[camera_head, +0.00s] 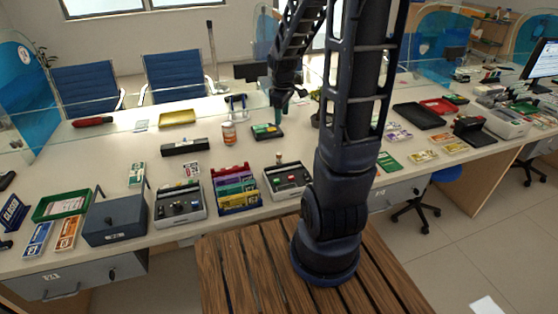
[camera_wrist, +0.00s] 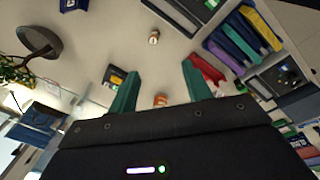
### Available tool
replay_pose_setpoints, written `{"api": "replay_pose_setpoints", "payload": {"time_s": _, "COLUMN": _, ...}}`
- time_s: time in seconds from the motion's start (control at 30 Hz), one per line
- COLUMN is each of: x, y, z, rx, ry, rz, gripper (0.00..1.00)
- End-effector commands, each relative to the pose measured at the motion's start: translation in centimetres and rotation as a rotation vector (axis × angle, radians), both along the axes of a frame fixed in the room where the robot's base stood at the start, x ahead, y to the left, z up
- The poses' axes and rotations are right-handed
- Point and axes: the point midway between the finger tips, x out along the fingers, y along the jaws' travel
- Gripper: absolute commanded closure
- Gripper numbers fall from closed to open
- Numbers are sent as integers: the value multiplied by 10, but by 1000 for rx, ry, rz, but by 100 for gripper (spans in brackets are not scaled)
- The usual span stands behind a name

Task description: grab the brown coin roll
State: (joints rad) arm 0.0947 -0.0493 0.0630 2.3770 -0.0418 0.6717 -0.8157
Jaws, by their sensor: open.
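A small upright roll with a brownish top, apparently the brown coin roll (camera_head: 279,158), stands on the pale counter (camera_head: 110,165) just behind a grey device with a dark panel. It also shows in the wrist view (camera_wrist: 153,37), upper middle, with bare counter around it. My gripper (camera_head: 278,112) is above the counter, farther back than the roll and apart from it. In the wrist view, its two green fingers (camera_wrist: 160,70) are spread with nothing held between them. The roll appears beyond the fingertips, roughly between their directions.
A rack of coloured bundles (camera_head: 236,190) and the grey device (camera_head: 289,180) stand in front of the roll. A black pad (camera_head: 267,131) with a green and yellow top lies behind it. An orange-labelled bottle (camera_head: 229,133) stands left. Counter around the roll is mostly clear.

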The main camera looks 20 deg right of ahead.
Motion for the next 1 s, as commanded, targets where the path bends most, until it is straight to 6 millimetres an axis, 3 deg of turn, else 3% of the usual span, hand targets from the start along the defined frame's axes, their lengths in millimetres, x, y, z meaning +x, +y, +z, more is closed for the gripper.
{"api": "replay_pose_setpoints", "payload": {"time_s": 0.3, "x": 40, "y": -7, "z": -75, "rx": -11, "ry": 82, "rz": 228, "gripper": 51}}
{"api": "replay_pose_setpoints", "payload": {"time_s": 0.5, "x": 57, "y": -10, "z": -122, "rx": -6, "ry": 125, "rz": 364, "gripper": 51}}
{"api": "replay_pose_setpoints", "payload": {"time_s": 0.63, "x": 63, "y": -11, "z": -143, "rx": -2, "ry": 139, "rz": 425, "gripper": 51}}
{"api": "replay_pose_setpoints", "payload": {"time_s": 1.0, "x": 66, "y": -11, "z": -178, "rx": 2, "ry": 150, "rz": 462, "gripper": 51}}
